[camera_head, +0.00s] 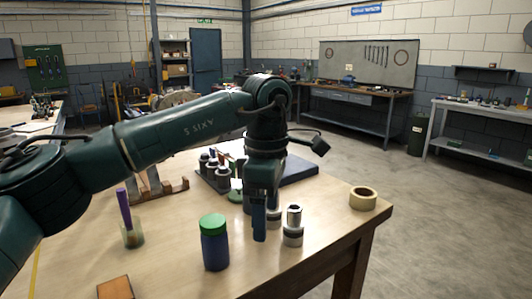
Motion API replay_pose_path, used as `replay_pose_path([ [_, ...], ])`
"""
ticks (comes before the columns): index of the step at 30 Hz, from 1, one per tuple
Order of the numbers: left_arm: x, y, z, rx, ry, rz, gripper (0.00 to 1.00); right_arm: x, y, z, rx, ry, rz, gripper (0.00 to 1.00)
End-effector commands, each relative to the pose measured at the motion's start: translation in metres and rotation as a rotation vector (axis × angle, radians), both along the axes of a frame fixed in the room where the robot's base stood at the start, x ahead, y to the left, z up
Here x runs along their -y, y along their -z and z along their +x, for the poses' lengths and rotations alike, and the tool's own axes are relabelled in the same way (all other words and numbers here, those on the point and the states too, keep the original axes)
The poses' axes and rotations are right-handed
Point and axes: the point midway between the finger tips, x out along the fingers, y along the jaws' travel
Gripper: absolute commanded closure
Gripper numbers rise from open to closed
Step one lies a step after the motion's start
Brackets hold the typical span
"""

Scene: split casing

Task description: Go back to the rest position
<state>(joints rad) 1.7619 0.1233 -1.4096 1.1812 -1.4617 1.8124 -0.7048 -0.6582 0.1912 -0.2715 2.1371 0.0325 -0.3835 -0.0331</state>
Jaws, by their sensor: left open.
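My left arm reaches in from the left across the wooden table (185,258). Its gripper (266,222) points down over the middle of the table, with its fingers open. A metal cylindrical part (293,226) stands upright just right of the fingers. I see nothing held between the fingers, though the near finger hides part of the gap. The gripper also hides part of the things behind it. My right gripper is not in view.
A blue jar with a green lid (214,243) stands left of the gripper. A cup with a purple marker (132,235), a wooden stand (160,187), dark bottles (217,173), and a dark flat board (300,170) are around. A tape roll (363,198) lies near the right edge.

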Motion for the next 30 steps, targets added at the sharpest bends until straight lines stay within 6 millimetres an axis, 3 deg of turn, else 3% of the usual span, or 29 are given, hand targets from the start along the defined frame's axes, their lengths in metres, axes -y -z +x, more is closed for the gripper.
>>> replay_pose_path([
  [1,0.004,0.007,-0.003,-0.016,0.005,-0.017,0.24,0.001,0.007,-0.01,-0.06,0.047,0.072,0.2],
  [6,0.051,0.05,-0.037,-0.19,0.028,-0.253,0.24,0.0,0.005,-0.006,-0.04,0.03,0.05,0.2],
  [10,0.086,0.071,-0.069,-0.347,0.01,-0.453,0.24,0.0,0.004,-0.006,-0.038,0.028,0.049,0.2],
  [14,0.121,0.078,-0.106,-0.56,-0.057,-0.701,0.24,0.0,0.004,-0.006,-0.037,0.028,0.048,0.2],
  [18,0.149,0.064,-0.139,-0.861,-0.221,-1.009,0.24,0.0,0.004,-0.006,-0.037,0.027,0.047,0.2],
  [23,0.151,0.041,-0.141,-1.225,-0.514,-1.321,0.24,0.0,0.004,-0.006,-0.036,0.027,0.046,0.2],
  [26,0.135,0.035,-0.125,-1.449,-0.744,-1.481,0.24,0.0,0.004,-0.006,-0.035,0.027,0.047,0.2],
  [30,0.097,0.053,-0.095,-1.753,-1.125,-1.645,0.24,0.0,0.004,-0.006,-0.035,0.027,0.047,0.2],
])
